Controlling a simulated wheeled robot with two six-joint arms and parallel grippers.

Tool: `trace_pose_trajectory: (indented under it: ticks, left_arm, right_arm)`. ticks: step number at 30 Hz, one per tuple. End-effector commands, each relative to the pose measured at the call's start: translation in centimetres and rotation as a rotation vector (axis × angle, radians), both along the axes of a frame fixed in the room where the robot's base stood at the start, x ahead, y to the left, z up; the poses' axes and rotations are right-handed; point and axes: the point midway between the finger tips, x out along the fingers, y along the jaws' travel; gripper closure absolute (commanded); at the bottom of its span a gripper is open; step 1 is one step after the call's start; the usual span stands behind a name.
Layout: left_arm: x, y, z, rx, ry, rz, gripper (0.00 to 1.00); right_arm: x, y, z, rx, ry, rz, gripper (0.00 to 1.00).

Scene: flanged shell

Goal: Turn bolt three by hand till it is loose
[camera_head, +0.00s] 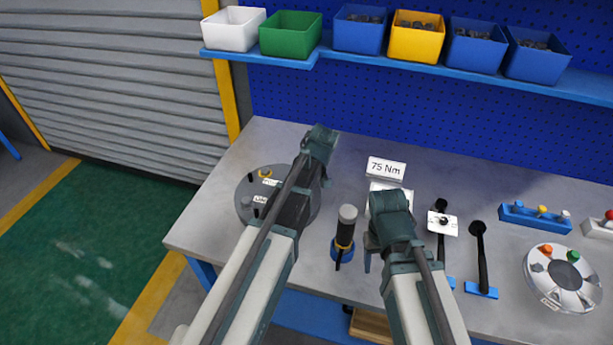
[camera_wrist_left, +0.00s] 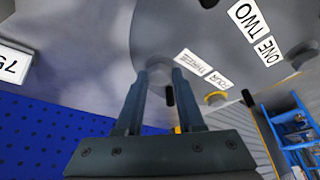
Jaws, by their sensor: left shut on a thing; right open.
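The round grey flanged shell (camera_head: 243,190) lies on the left part of the bench, partly covered by my left arm. In the left wrist view its face (camera_wrist_left: 225,45) carries a THREE label (camera_wrist_left: 190,58), a FOUR label (camera_wrist_left: 218,80), a TWO label (camera_wrist_left: 247,20) and a ONE label (camera_wrist_left: 268,50). My left gripper (camera_wrist_left: 160,76) is shut on a grey bolt (camera_wrist_left: 157,70) beside the THREE label. How loose the bolt is cannot be seen. My right gripper (camera_head: 374,252) is open and empty above the bench, right of a dark upright tool.
The dark grey-topped tool (camera_head: 346,228) stands in a blue holder between my arms. A 75 Nm sign (camera_head: 386,169) stands behind my right gripper. Black-handled tools (camera_head: 480,255) and a round tray (camera_head: 563,279) are at right. Bins (camera_head: 415,38) line the shelf above.

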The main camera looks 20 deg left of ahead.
Motion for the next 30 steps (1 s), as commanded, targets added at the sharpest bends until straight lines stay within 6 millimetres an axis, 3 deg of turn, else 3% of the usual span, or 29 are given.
trace_pose_trajectory:
  ticks: [12,30]
  left_arm:
    - [0.09,-0.21,-0.13,-0.004,0.005,0.248,1.00]
    - [0.04,-0.23,-0.13,-0.005,0.005,0.317,1.00]
  right_arm:
    - [0.00,0.01,-0.07,0.000,0.000,0.000,0.41]
    - [0.00,0.00,-0.07,0.000,0.000,0.000,0.41]
